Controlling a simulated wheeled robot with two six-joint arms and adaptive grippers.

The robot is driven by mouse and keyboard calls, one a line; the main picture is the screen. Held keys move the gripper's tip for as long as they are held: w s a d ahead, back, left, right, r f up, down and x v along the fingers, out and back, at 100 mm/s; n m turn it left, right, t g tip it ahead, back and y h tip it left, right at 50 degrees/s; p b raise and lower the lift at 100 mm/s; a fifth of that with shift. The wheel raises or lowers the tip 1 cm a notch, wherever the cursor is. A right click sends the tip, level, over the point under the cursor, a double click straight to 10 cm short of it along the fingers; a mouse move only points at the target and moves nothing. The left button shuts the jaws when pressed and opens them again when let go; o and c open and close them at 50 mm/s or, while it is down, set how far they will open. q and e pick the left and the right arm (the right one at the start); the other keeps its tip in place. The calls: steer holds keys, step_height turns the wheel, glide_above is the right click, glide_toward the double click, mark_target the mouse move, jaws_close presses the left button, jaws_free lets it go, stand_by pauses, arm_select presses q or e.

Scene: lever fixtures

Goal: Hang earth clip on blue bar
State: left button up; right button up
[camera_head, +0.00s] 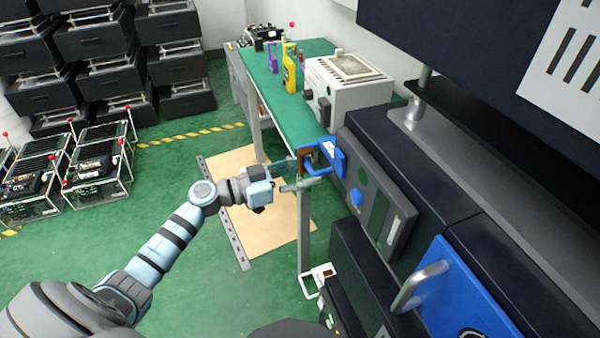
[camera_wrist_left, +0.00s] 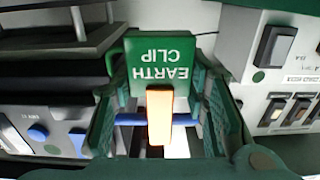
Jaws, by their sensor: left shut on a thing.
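The earth clip (camera_wrist_left: 160,60) is a green plate with upside-down white lettering and an orange strip in front, seen in the left wrist view. My left gripper (camera_head: 303,174) is shut on it, with a finger at each side of it in the wrist view (camera_wrist_left: 161,118). The blue bar (camera_wrist_left: 131,119) runs sideways behind the orange strip. In the head view its blue bracket (camera_head: 327,158) stands out from the grey panel, right at my fingertips. Whether the clip rests on the bar or is only in front of it, I cannot tell. My right gripper is not in view.
A grey panel (camera_head: 381,205) with a blue knob (camera_head: 356,197) is right of the gripper. A blue door with a metal handle (camera_head: 416,287) is nearer. A green bench (camera_head: 275,78) with bottles stands behind.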

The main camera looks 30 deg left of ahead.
arm_select(q)
steer(key=shift+s+a+f, duration=0.2)
steer(key=shift+f, duration=0.15)
steer(key=shift+s+d, duration=0.15)
steer(key=shift+s, duration=0.05)
steer(key=shift+d, duration=0.15)
steer(key=shift+w+d, duration=0.1)
steer(key=shift+w, duration=0.05)
steer(key=o, duration=1.2)
steer(key=shift+f, duration=0.1)
steer(key=shift+c, duration=0.2)
steer(key=shift+o, duration=0.3)
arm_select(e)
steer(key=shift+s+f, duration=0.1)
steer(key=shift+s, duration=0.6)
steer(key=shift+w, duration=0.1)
arm_select(q)
steer(key=v, duration=1.2)
